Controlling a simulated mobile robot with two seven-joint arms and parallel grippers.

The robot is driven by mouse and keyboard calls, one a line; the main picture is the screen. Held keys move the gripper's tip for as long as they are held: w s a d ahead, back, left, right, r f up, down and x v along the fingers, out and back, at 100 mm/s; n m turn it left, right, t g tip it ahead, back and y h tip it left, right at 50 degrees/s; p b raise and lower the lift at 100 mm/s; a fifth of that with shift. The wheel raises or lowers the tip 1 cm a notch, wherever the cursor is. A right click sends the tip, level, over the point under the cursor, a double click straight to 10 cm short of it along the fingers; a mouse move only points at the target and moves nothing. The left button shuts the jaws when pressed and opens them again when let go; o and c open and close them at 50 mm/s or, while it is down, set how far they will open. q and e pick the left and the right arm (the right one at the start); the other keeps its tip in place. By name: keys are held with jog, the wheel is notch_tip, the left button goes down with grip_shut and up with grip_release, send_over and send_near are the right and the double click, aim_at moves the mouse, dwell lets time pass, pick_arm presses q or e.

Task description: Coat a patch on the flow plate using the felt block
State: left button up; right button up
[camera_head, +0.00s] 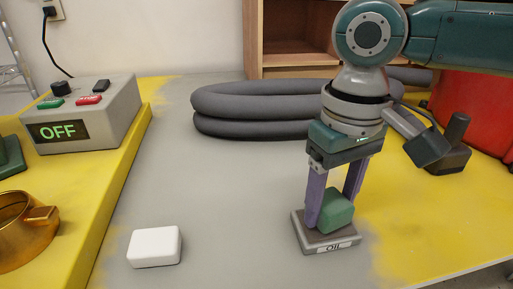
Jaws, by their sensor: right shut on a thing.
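A green block (337,212), which looks like the felt block, is between the purple fingers of my right gripper (331,207), which is shut on it. The block is over a small grey pad labelled OIL (327,246) and appears to rest on its dark top; I cannot tell how firmly it touches. I cannot tell for sure which surface is the flow plate. My left gripper is not in view.
A grey control box (113,119) reading OFF and a brass-coloured vessel (22,232) stand on a yellow slab (91,197) at left. A white block (154,247) lies front left.

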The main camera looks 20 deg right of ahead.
aim_at(332, 201)
jog(key=shift+f, duration=0.4)
dwell(0.8)
jog(key=shift+f+p, duration=0.1)
jog(key=shift+p, duration=0.25)
dwell(0.9)
jog(key=shift+d+f, duration=0.1)
dwell(0.4)
notch_tip(332, 201, up, 4)
jog(key=p, duration=0.5)
notch_tip(332, 201, up, 3)
jog(key=p, duration=0.4)
jog(key=shift+r, duration=0.2)
jog(key=shift+f, duration=0.1)
